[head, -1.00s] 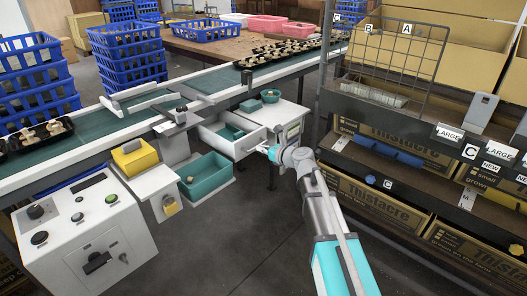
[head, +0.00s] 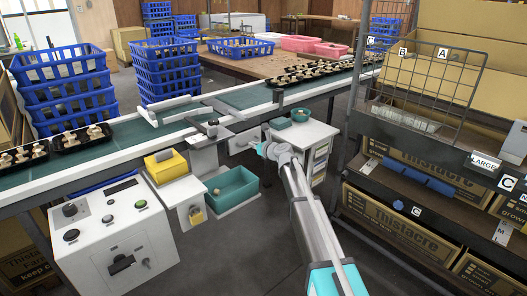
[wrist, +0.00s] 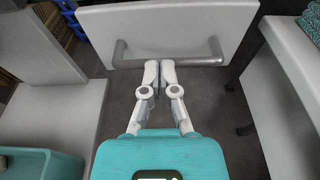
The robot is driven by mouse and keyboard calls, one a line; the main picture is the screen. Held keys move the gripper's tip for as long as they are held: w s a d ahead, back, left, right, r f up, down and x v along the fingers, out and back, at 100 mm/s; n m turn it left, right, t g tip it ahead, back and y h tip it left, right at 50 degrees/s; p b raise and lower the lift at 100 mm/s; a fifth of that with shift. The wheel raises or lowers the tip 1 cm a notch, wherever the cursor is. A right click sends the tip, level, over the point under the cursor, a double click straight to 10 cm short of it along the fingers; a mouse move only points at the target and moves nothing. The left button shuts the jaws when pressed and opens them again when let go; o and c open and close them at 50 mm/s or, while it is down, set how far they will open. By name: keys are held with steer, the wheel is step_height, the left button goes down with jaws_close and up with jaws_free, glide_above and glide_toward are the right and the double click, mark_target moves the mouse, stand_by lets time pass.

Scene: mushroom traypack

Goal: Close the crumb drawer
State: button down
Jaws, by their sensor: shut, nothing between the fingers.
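The white crumb drawer front (head: 243,141) shows left of my gripper, below the conveyor, in the head view; no open interior is visible there now. In the wrist view the drawer's white front panel (wrist: 170,22) fills the top, with a grey bar handle (wrist: 205,61) across it. My gripper (head: 261,150) is shut and empty. How far the drawer sits in is not clear.
A teal bin (head: 231,190) stands low in front. A shelf rack (head: 350,150) with cartons is at right. Dark floor (head: 235,255) is clear below.

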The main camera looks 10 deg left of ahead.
steer(key=shift+w+a, duration=0.4)
steer(key=shift+a, duration=0.05)
steer(key=shift+w+a+r, duration=0.1)
steer(key=p+v, duration=0.3)
steer(key=v, duration=1.1)
steer(key=shift+s+d, duration=0.3)
